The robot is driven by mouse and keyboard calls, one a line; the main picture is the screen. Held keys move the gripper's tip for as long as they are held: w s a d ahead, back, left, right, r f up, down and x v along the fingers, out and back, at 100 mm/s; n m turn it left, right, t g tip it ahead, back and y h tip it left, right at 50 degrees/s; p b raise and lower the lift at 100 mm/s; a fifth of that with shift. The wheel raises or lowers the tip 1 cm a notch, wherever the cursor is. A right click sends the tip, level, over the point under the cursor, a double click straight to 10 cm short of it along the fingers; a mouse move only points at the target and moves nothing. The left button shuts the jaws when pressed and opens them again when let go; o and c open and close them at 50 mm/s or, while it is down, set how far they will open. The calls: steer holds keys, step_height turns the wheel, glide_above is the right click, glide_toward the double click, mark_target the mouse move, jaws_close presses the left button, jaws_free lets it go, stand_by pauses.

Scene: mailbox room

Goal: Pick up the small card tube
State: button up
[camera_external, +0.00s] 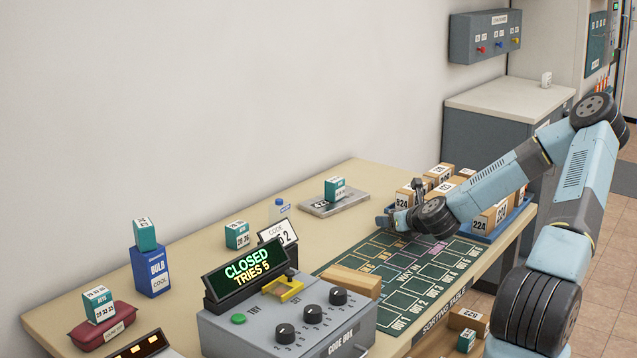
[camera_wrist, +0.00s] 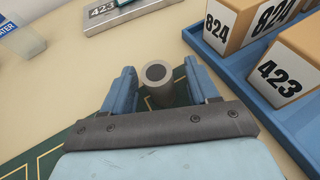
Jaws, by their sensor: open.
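The small card tube (camera_wrist: 160,94) is grey with a round dark hole in its end. In the wrist view it stands between the two blue fingers of my gripper (camera_wrist: 158,80), with its open end facing the camera. The fingers are open, and a narrow gap shows on each side of the tube. Its lower part is hidden by my gripper. In the external view my gripper (camera_external: 391,219) is low over the far side of the sorting table (camera_external: 215,213), beside the green mat (camera_external: 400,290). I cannot surely pick out the tube there.
A blue tray (camera_external: 492,236) of numbered boxes lies close on the right; two boxes (camera_wrist: 240,22) show in the wrist view. A grey plate (camera_external: 334,203) bears a teal block. The code box (camera_external: 290,330) with its display (camera_external: 246,270) stands nearer the camera.

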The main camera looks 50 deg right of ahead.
steer(key=c, duration=1)
